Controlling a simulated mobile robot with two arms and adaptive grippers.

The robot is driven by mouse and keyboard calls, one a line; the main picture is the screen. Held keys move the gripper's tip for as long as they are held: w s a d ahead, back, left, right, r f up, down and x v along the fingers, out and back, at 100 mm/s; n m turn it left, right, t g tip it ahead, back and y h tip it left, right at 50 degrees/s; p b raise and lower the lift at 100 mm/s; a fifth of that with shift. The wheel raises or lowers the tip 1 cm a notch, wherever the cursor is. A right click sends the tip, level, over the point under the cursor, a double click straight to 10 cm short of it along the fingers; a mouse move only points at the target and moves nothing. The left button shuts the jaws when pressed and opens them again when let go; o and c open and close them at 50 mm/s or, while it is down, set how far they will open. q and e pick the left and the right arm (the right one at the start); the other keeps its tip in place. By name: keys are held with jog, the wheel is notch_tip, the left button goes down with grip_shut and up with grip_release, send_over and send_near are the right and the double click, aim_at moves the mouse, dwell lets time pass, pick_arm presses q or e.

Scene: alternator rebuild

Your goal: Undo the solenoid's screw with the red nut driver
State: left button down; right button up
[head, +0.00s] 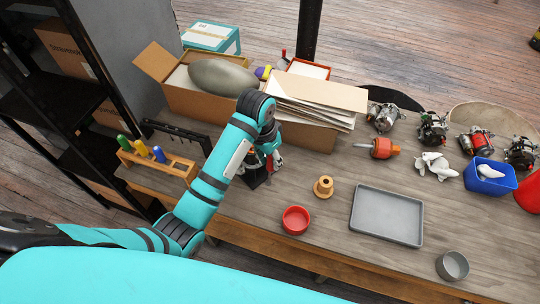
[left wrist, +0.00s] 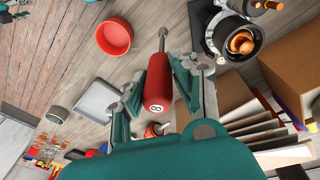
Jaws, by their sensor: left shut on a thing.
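The red nut driver (left wrist: 158,88) is between the fingers of my left gripper (left wrist: 160,84); its handle is marked 8 and its metal shaft points up in the left wrist view. In the head view my left gripper (head: 268,158) is at the end of the teal arm, over the table beside the open box. A dark unit with a black ring and copper-coloured centre (left wrist: 240,42) is right of the driver's shaft, apart from it in the picture. It shows partly behind my arm in the head view (head: 252,177). I cannot tell its solenoid or screw.
A wooden rack (head: 172,167) with coloured handles stands at left. A cardboard box (head: 205,105) and a stack of folders stand behind. A red bowl (head: 295,219), a tan spool (head: 323,187), a grey tray (head: 387,215) and a grey bowl (head: 452,265) lie to the right.

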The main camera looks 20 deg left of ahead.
pick_arm(q)
jog(key=m, duration=0.4)
jog(key=shift+g, duration=0.3)
jog(key=m, duration=0.5)
jog(key=shift+s+r+m+g, duration=0.1)
jog(key=shift+s+m+g, duration=0.2)
jog(key=shift+m+g, duration=0.1)
jog(key=m, duration=0.3)
jog(key=shift+s+a+g, duration=0.1)
jog(key=shift+g, duration=0.2)
jog(key=m, duration=0.3)
jog(key=shift+y, duration=0.3)
jog(key=m, duration=0.3)
jog(key=shift+s+a+g, duration=0.1)
jog(key=shift+s+g, duration=0.1)
jog(key=shift+g, duration=0.1)
